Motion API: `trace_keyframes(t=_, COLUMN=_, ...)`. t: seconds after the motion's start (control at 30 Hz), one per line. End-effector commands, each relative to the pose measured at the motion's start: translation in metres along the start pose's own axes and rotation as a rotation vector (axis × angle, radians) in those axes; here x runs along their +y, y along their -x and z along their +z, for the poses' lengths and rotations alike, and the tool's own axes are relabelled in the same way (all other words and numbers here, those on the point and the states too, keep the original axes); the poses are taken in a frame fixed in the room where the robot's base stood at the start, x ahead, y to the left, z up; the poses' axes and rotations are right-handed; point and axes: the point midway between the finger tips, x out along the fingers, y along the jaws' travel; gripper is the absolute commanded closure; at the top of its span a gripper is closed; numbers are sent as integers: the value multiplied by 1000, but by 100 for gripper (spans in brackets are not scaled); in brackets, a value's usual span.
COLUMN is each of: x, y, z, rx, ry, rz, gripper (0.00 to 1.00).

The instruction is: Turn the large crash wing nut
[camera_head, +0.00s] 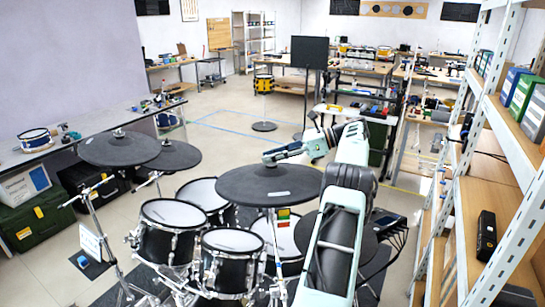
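A large dark cymbal pad (240,188) sits on a stand at the right of the drum kit, nearest my arm. My gripper (268,157) reaches left over the middle of this pad, with its fingertips close to the pad's centre. The wing nut there is at or just below the fingertips and is too small and covered to make out clearly. I cannot tell whether the fingers touch it or whether they are open. Another dark cymbal pad (119,150) with a small nut (118,132) on top stands at the left, beside a smaller pad (175,156).
Several drums, including a front tom (232,241) and left tom (174,213), stand below the cymbals. Shelving (500,150) closes off the right side. A bench (85,130) runs along the left wall. Open floor (225,125) lies behind the kit.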

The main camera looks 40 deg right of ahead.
Motion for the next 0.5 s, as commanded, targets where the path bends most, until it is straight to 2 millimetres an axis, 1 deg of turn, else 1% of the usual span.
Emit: trace_keyframes(t=0.5, x=0, y=1, z=0, rx=3, ry=-5, rz=-10, gripper=76)
